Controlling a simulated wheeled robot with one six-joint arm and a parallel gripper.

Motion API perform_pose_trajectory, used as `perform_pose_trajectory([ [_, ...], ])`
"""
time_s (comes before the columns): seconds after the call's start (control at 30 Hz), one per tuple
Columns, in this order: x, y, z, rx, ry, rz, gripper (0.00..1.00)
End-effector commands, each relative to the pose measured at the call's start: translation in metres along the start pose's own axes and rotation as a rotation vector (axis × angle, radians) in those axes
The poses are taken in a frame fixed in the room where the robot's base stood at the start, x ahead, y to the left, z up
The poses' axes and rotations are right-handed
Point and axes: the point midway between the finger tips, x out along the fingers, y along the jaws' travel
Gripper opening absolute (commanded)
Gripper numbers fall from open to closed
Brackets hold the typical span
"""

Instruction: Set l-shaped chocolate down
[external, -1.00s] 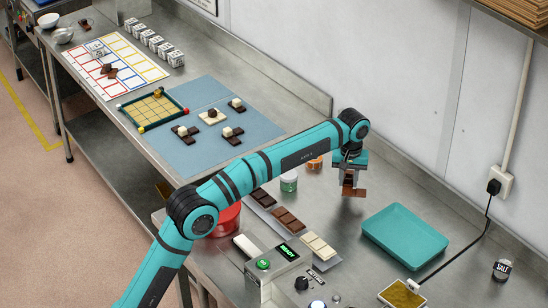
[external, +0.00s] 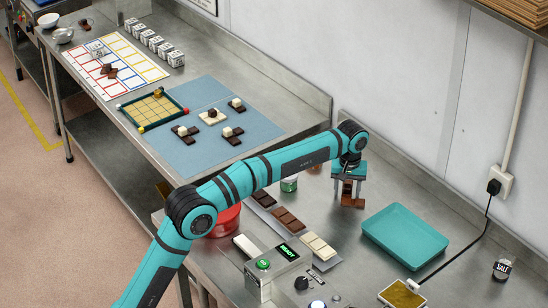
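The L-shaped chocolate (external: 352,203) is brown and sits between and below the fingers of my gripper (external: 349,188), left of the teal tray. My gripper points down with a finger on either side of the chocolate and appears shut on it. The fingers hide part of the chocolate. It is at or just above the steel table top (external: 335,225); I cannot tell whether it touches.
The empty teal tray (external: 405,238) lies to the right. Chocolate bars (external: 288,219), a white bar (external: 318,246) and a green-labelled jar (external: 289,184) stand to the left. A control box (external: 275,270) is in front. Bare steel surrounds the gripper.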

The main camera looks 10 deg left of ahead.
Motion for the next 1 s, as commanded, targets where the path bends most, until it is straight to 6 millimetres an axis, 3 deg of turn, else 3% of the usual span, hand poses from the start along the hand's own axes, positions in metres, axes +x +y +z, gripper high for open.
perform_pose_trajectory([
  [0.27, -0.009, 0.000, 0.000, 0.000, 0.001, 0.001, 0.52],
  [0.7, -0.087, 0.001, -0.001, 0.000, 0.002, 0.002, 0.52],
  [1.0, -0.119, 0.000, 0.000, 0.000, 0.001, 0.001, 0.52],
])
